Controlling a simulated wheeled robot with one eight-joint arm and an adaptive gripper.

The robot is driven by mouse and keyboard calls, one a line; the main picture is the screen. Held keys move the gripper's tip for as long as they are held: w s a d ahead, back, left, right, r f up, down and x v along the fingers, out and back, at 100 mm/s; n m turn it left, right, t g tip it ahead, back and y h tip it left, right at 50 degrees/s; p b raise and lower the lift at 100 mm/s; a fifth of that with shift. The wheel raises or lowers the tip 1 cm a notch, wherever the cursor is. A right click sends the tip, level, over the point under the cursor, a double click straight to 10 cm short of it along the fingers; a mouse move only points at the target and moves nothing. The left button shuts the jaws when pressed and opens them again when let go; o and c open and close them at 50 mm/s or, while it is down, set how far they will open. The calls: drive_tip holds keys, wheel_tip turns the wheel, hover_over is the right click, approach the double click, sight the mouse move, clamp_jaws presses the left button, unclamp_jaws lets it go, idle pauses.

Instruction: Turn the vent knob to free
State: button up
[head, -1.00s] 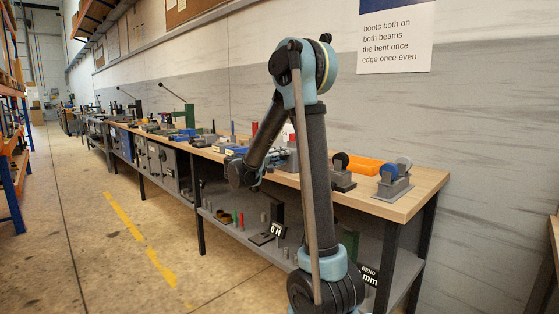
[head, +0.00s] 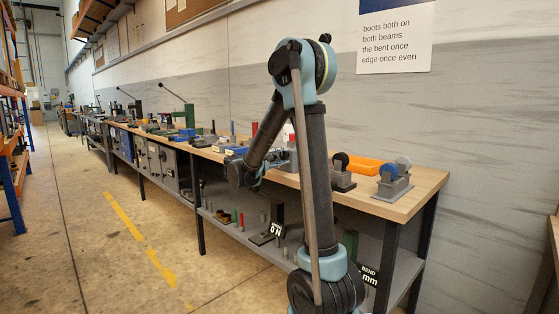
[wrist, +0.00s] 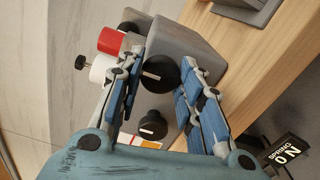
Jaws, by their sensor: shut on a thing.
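In the wrist view a grey box (wrist: 190,45) carries a large black knob (wrist: 160,74) with a pale pointer line on its face. My gripper (wrist: 161,70), with blue-padded fingers, is shut on this knob, one finger on each side. A smaller black knob (wrist: 152,125) with a white line sits nearer my palm, between the fingers but apart from them. I cannot read any label that tells which knob is the vent one. In the head view my gripper (head: 268,164) is at the bench, and my arm partly hides the box.
Beside the knobs are a red cylinder (wrist: 110,41) and a white cylinder (wrist: 102,68) with a small black thumbscrew (wrist: 81,62). A black sign (wrist: 287,152) stands below the bench edge.

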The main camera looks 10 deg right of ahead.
drive_tip(key=shift+f, duration=0.1)
idle(0.3)
drive_tip(key=o, duration=1.1)
drive_tip(key=shift+w, duration=0.1)
drive_tip(key=shift+a, duration=0.1)
drive_tip(key=v, duration=1.2)
